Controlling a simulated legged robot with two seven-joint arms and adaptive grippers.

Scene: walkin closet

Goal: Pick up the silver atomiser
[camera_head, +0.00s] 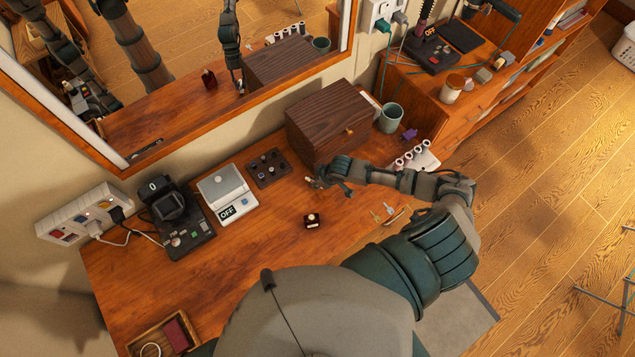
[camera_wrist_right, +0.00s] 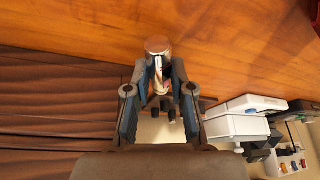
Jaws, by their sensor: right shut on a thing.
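My right gripper (camera_head: 318,182) is over the wooden tabletop, in front of the dark wooden box. It is shut on a small shiny thing, which appears to be the silver atomiser. In the right wrist view the atomiser (camera_wrist_right: 158,47) shows between the fingertips of the right gripper (camera_wrist_right: 162,72), its rounded top reflecting the orange wood. The fingers hide its lower part. In the head view it is too small to make out clearly, and I cannot tell whether it touches the table. My left gripper is not in view.
Left of my gripper are a dark knobbed tray (camera_head: 268,168), a scale (camera_head: 222,188) and a dark device (camera_head: 185,228). A dark red bottle (camera_head: 312,221) stands in front. The wooden box (camera_head: 335,122) and green mug (camera_head: 391,118) stand behind. The front-left tabletop is mostly clear.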

